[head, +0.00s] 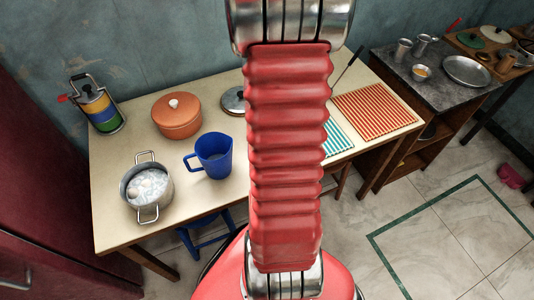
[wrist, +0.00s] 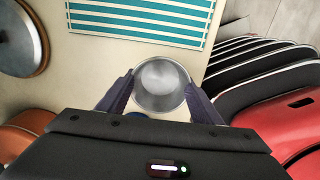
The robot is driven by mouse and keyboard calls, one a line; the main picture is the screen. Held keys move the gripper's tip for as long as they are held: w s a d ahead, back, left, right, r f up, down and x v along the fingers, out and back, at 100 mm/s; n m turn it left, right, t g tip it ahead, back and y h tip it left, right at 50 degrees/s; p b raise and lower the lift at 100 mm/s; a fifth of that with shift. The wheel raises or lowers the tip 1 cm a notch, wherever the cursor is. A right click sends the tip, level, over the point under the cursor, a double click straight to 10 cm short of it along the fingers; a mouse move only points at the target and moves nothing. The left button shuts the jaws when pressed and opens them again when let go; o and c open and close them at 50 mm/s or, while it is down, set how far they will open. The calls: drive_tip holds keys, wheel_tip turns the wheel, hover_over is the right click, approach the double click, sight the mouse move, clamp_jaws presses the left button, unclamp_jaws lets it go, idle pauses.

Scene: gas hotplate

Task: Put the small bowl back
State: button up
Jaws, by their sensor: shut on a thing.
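A small round metal bowl (wrist: 161,88) is between the two dark fingers of my gripper (wrist: 161,90) in the wrist view. The fingers are shut on its opposite sides. Its open mouth faces the camera and it looks empty. It is over the cream table, below the teal striped mat (wrist: 140,18); I cannot tell whether it touches the table. In the head view my red arm hides the gripper and this bowl. Another small bowl with orange-yellow contents (head: 421,72) stands on the dark side counter (head: 440,92).
On the table (head: 110,170) stand a metal pot (head: 147,188), a blue jug (head: 212,156), an orange lidded pot (head: 177,116), a round lid (head: 233,100) and a striped tiffin (head: 97,106). A red striped mat (head: 374,112) lies right. The counter holds metal cups (head: 403,50) and a plate (head: 466,71).

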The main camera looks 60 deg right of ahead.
drive_tip(key=shift+f, duration=2.05)
drive_tip(key=shift+f, duration=0.15)
drive_tip(key=o, duration=1.1)
drive_tip(key=shift+c, duration=0.2)
wheel_tip(320, 180, up, 12)
